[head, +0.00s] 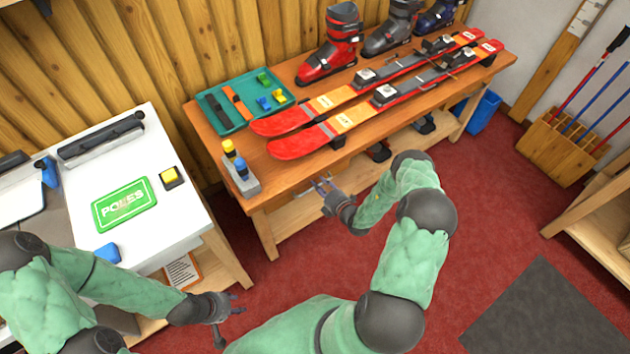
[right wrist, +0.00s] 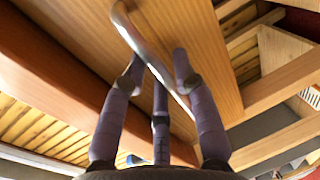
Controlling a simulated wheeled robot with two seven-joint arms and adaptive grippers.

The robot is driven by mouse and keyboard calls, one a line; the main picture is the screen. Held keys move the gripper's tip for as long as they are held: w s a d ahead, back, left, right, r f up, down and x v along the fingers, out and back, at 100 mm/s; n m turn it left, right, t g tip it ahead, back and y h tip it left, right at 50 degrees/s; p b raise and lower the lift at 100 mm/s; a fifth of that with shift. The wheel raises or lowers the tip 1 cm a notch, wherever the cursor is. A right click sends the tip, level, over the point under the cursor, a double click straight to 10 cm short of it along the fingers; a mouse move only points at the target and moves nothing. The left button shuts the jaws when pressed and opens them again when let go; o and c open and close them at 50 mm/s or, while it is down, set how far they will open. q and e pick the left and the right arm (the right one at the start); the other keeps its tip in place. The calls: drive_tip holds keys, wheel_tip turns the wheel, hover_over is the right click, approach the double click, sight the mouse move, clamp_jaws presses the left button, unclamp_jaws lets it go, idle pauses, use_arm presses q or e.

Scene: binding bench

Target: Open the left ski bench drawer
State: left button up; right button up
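The ski bench (head: 225,150) is a wooden bench at the middle of the head view. Its left drawer front is mostly hidden by the bench top and my right arm; in the right wrist view a pale wood panel (right wrist: 205,50) fills the middle. A curved metal handle (right wrist: 146,42) crosses in front of that panel. My right gripper (head: 322,188) is at the bench front, its fingers apart on both sides of the handle, also seen in the right wrist view (right wrist: 158,65). I cannot tell whether they touch it. My left gripper (head: 238,303) is open, empty, low beside the white table.
Red skis (head: 300,145), boots (head: 335,45) and a teal tray (head: 235,125) lie on the bench top. A white table (head: 185,220) stands at left, a pole rack (head: 555,145) at right. Red carpet (head: 490,215) in front is mostly clear, with a grey mat (head: 545,315).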

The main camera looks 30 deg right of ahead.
drive_tip(key=shift+w+f, duration=0.1)
drive_tip(key=shift+w, duration=0.3)
clamp_jaws()
drive_tip(key=shift+s, duration=0.15)
drive_tip(key=f+p+v, duration=0.1)
drive_tip(key=f+v, duration=0.1)
drive_tip(key=v, duration=0.9)
drive_tip(key=s+f+p+v, duration=0.1)
drive_tip(key=f+v, duration=0.1)
drive_tip(key=v, duration=1)
drive_tip(key=shift+f+p, duration=0.35)
drive_tip(key=shift+a, duration=0.1)
unclamp_jaws()
